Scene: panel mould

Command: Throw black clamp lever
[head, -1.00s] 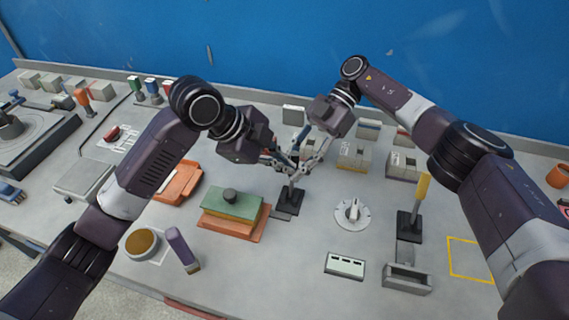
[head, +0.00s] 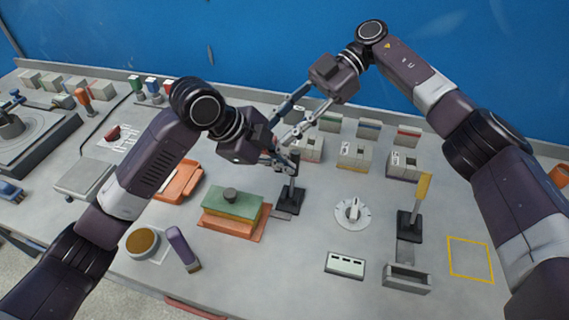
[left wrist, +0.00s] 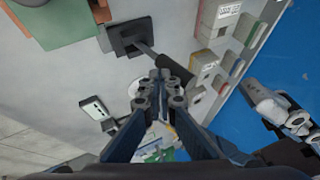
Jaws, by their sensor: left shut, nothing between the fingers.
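The black clamp lever stands on a black base (head: 291,203) right of the green block; its upper part is partly hidden behind my left gripper. In the left wrist view its thin rod and black grip (left wrist: 174,70) rise from a black base plate (left wrist: 126,38). My left gripper (head: 284,164) is shut and empty at the lever's upper end. In the left wrist view its closed fingertips (left wrist: 160,82) lie close beside the black grip; I cannot tell if they touch. My right gripper (head: 281,127) is open and empty, above and behind the left one, with its fingers spread.
A green block (head: 230,207) on an orange base stands left of the lever. A white dial (head: 352,213) and a yellow-handled lever (head: 422,188) stand to the right. Grey boxes (head: 355,156) line the back. The bench front between the block and the small panel (head: 345,266) is clear.

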